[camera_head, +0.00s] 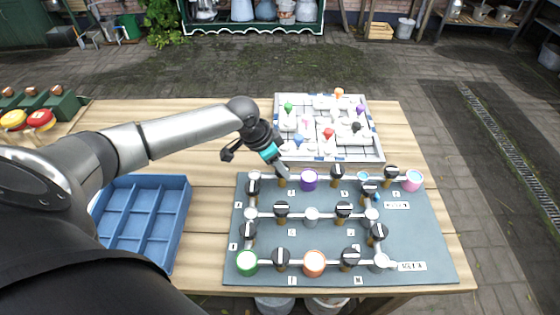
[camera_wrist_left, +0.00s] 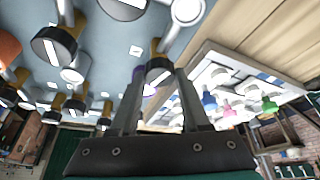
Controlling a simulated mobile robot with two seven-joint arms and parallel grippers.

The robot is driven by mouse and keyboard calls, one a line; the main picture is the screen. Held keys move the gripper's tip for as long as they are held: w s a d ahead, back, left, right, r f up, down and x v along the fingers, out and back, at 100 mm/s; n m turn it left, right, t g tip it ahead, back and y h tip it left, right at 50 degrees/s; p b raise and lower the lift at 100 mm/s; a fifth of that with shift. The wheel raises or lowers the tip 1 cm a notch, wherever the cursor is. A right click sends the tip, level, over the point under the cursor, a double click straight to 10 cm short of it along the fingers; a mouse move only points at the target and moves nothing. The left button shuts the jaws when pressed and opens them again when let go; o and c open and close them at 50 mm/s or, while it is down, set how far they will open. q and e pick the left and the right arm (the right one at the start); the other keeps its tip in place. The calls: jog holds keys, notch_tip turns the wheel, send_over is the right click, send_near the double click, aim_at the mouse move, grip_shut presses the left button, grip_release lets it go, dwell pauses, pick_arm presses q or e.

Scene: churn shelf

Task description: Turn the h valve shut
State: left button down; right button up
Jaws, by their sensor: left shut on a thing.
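My left gripper (camera_head: 281,170) reaches down to the back row of the grey-blue valve board (camera_head: 325,236). In the left wrist view its two fingers (camera_wrist_left: 160,84) are closed on either side of a black round valve knob (camera_wrist_left: 158,70) with a white bar across its top. The small letters on the board are too small to read, so I cannot tell which one is h. My right gripper is not in view.
Several other black knobs, such as one close on the right (camera_head: 337,172), stand on white pipes. A white tray with coloured pegs (camera_head: 376,150) lies behind the board. A blue divided crate (camera_head: 183,222) is at left. Bare wooden table (camera_head: 205,185) lies between.

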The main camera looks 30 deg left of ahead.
pick_arm(q)
jog(key=m+h, duration=0.1)
jog(key=m, duration=0.2)
jog(key=shift+w+g, duration=0.1)
jog(key=shift+g, duration=0.3)
jog(key=m+b, duration=0.1)
jog(key=m, duration=0.1)
jog(key=shift+a+f+m+g+h, duration=0.1)
jog(key=shift+m+g+h, duration=0.2)
jog(key=shift+g, duration=0.1)
jog(key=m+g+b, duration=0.1)
jog(key=m+b, duration=0.1)
jog(key=m+g+b, duration=0.1)
jog(key=m, duration=0.2)
jog(key=shift+w+h+b, duration=0.15)
jog(key=shift+h+b, duration=0.15)
jog(key=shift+b, duration=0.05)
jog(key=shift+m+g+b, duration=0.7)
jog(key=shift+m+b, duration=0.2)
jog(key=shift+m, duration=1.2)
jog(key=shift+c, duration=1.8)
grip_release()
jog(key=shift+w, duration=0.1)
